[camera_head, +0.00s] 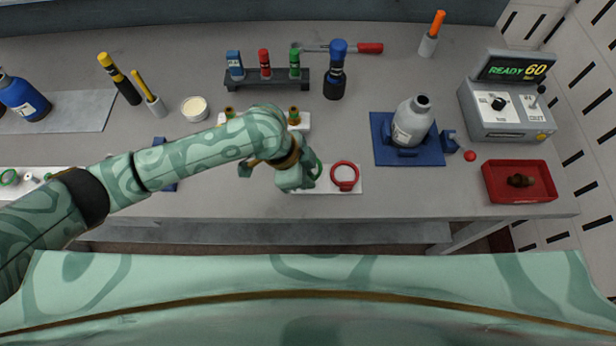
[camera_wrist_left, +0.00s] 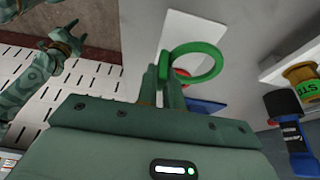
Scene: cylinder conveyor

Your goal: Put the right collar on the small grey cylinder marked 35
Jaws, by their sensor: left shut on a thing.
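The small grey cylinder (camera_head: 410,122) stands on a blue mat with a blue holder at its foot; its label is too small to read. A green collar (camera_wrist_left: 212,62) is held between the fingertips of my left gripper (camera_wrist_left: 172,82). In the head view this gripper (camera_head: 312,178) is over the white plate, left of the red collar and well left of the cylinder; the arm hides part of the green collar. A red collar (camera_head: 345,172) lies on the white plate. My right gripper (camera_wrist_left: 60,38) shows in the left wrist view, apart from everything, its fingers seemingly spread.
The blue mat (camera_head: 430,153) has a small blue clamp with a red knob (camera_head: 470,156) at its right. A control box reading READY 60 (camera_head: 503,105) and a red tray (camera_head: 540,190) stand further right.

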